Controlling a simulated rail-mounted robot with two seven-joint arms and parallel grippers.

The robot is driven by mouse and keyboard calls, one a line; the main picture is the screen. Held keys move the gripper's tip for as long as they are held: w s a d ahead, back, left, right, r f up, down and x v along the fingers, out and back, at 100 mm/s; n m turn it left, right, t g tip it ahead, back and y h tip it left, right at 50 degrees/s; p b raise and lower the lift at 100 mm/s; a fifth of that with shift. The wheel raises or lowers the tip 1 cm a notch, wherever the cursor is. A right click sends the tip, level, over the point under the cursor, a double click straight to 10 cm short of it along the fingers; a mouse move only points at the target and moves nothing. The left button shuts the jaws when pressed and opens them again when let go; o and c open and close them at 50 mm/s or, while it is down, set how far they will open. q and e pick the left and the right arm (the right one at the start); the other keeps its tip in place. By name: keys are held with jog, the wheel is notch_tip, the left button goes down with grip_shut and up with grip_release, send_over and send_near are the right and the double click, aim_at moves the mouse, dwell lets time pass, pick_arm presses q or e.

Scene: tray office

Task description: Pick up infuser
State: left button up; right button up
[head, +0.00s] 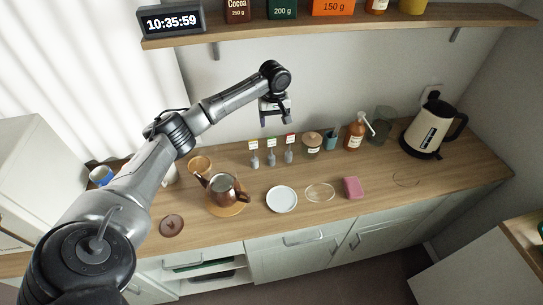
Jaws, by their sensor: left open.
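Three small grey items with coloured tags, which look like infusers, stand in a row on the wooden counter: a left one (255,161), a middle one (272,158) and a right one (289,155). Their tags differ in colour; the print is too small to read. My left gripper (277,122) is open and empty, pointing down in the air above the row, apart from all of them. My right gripper is not in view.
A white plate (282,199), a glass dish (319,191) and a pink block (352,187) lie in front. A jar (312,145), a pump bottle (355,134) and a kettle (428,130) stand right. A shelf (330,27) hangs above.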

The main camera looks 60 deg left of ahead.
pick_arm(q)
jog(key=a, duration=0.1)
send_over(271, 146)
jog(key=shift+n, duration=0.4)
notch_tip(271, 146, down, 7)
jog(key=shift+a+f+b, duration=0.1)
jog(key=shift+a+b, duration=0.05)
jog(key=shift+b, duration=0.15)
jog(key=shift+w+a+f, duration=0.1)
jog(key=shift+w+f, duration=0.05)
jog(key=shift+f, duration=1.15)
jog(key=shift+w+a+f, duration=0.1)
jog(key=shift+f, duration=1.15)
jog(key=shift+c, duration=0.2)
jog(key=c, duration=1.2)
